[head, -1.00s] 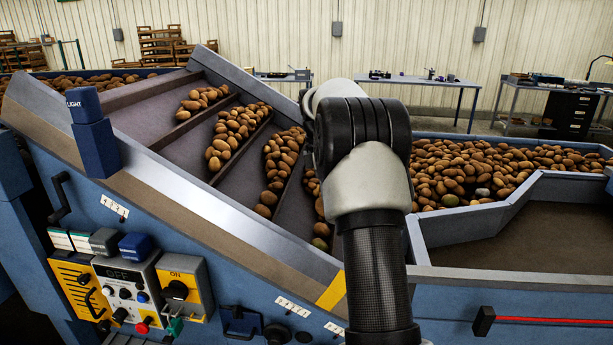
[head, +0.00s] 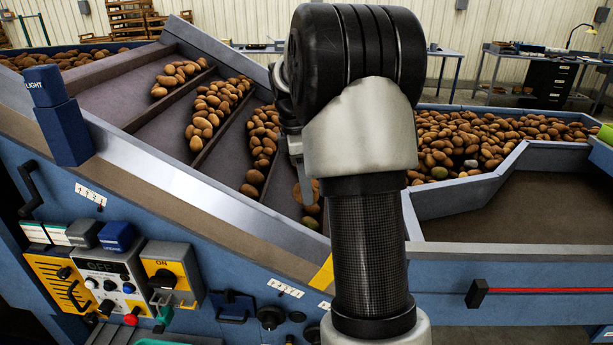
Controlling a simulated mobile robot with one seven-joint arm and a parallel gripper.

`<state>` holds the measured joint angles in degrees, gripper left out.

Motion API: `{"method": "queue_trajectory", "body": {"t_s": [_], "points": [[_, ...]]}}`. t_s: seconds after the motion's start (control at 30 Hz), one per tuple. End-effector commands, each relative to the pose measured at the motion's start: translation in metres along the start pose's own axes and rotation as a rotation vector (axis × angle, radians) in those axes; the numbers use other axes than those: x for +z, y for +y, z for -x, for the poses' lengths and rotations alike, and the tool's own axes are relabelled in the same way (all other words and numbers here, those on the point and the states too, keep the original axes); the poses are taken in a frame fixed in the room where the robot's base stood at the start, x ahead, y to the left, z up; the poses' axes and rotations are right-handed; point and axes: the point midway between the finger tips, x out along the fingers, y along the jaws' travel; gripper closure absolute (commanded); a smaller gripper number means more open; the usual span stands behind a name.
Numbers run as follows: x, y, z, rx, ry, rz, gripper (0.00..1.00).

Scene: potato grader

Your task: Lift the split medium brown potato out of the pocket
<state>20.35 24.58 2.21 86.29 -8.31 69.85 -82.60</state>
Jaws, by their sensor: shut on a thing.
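My gripper (head: 303,186) shows in the head view just left of my arm, low over the lower end of the sloped deck. It is partly hidden by my wrist and forearm. It is shut on a brown potato (head: 313,192), of which only a part shows beside the finger. I cannot make out a split in its skin, nor whether it is clear of the pocket (head: 283,192) floor.
Dividers separate rows of brown potatoes (head: 208,115) on the deck. A blue-grey side rail (head: 190,185) runs along the near side. A potato heap (head: 480,140) lies right of my arm, beside an empty brown bay (head: 500,205). A control panel (head: 110,285) is at lower left.

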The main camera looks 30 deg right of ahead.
Motion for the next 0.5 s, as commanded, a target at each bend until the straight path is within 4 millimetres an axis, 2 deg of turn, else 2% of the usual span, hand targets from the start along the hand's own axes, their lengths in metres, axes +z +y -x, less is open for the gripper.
{"method": "queue_trajectory", "body": {"t_s": [0.5], "points": [[-0.016,-0.077,-0.002,0.003,0.000,0.002,0.86]]}}
